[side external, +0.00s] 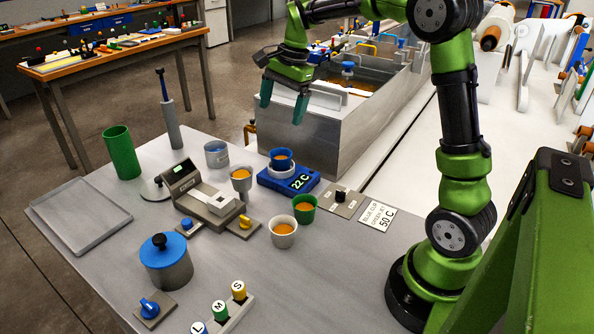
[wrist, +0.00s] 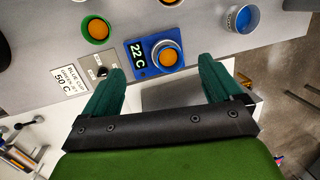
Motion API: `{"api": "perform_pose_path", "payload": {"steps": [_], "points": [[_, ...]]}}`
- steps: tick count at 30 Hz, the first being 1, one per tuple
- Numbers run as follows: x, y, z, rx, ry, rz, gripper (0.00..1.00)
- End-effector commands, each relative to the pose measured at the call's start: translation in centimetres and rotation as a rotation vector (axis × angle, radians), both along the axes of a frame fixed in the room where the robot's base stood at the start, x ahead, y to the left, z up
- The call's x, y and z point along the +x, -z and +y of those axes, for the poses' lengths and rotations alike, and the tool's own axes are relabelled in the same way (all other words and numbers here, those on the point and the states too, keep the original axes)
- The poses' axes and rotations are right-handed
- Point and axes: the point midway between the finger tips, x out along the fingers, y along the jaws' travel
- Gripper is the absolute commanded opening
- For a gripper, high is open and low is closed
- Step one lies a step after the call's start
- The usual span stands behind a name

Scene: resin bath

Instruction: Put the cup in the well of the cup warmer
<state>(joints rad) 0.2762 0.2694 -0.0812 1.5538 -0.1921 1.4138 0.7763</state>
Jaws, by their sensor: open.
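The cup warmer (side external: 268,180) is a blue block with a "22 C" display and a pale round well; it also shows in the wrist view (wrist: 140,70). A blue cup (side external: 281,162) with orange contents stands upright at the well, inside its pale ring; in the wrist view I see its round top (wrist: 168,57). How deep it sits I cannot tell. My gripper (side external: 283,104) is open and empty, above and behind the warmer by the grey tank. In the wrist view, its green fingers (wrist: 161,72) are apart, with the warmer beyond them.
A green cup (side external: 304,210), a white cup (side external: 284,236) and a grey cup (side external: 241,182) stand near the warmer. The grey tank (side external: 310,138) stands behind.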

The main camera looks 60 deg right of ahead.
Motion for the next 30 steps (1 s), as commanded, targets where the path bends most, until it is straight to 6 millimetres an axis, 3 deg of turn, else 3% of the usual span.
{"api": "perform_pose_path", "payload": {"steps": [1, 6, 11, 15, 21, 30], "points": [[-1.6, -1.5, 2.0, -0.023, -0.103, -0.055, 0.92], [-7.1, -3.9, 7.5, -0.124, -0.448, -0.226, 0.92], [-12.7, -4.0, 11.5, -0.246, -0.756, -0.382, 0.92], [-16.5, -2.9, 13.6, -0.349, -0.963, -0.486, 0.92], [-19.0, -1.5, 14.8, -0.434, -1.109, -0.558, 0.92], [-19.3, -1.3, 14.9, -0.443, -1.126, -0.564, 0.92]]}}
